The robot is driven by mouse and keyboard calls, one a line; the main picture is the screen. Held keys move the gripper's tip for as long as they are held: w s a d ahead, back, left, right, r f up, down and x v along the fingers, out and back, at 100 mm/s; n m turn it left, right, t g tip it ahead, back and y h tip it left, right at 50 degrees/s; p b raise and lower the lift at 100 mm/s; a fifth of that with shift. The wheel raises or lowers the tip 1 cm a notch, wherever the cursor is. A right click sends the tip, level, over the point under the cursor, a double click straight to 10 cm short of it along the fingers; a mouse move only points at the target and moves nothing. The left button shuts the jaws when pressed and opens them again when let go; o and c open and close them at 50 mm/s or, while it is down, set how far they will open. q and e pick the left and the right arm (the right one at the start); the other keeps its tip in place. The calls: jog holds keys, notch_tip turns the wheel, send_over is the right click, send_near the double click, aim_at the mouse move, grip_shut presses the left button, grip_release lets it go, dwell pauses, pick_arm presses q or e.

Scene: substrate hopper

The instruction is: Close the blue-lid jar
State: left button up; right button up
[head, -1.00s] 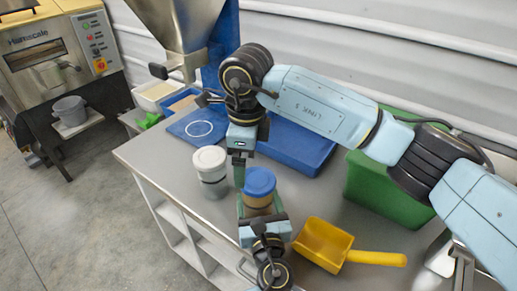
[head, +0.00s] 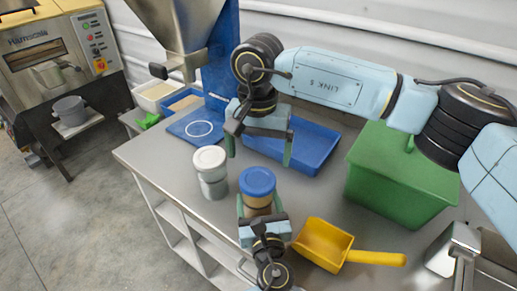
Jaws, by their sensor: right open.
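The blue-lid jar (head: 258,201) stands upright on the grey table, with its round blue lid (head: 257,181) resting on top. I cannot tell whether the lid is screwed tight. My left gripper (head: 258,211) comes from the front edge, with its green fingers on either side of the jar body, shut on it below the lid. My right gripper (head: 259,151) is open and empty, behind and above the lid and apart from it, its two green fingers spread wide and pointing down.
A white-lid jar (head: 212,184) stands just left of the blue-lid jar. A yellow scoop (head: 325,246) lies to the right. A blue tray (head: 318,150), a green bin (head: 400,183) and the blue hopper stand (head: 222,75) are behind. The table's left edge is close.

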aim_at(259, 179)
dwell(0.3)
jog(key=shift+f, duration=4)
jog(key=shift+c, duration=0.3)
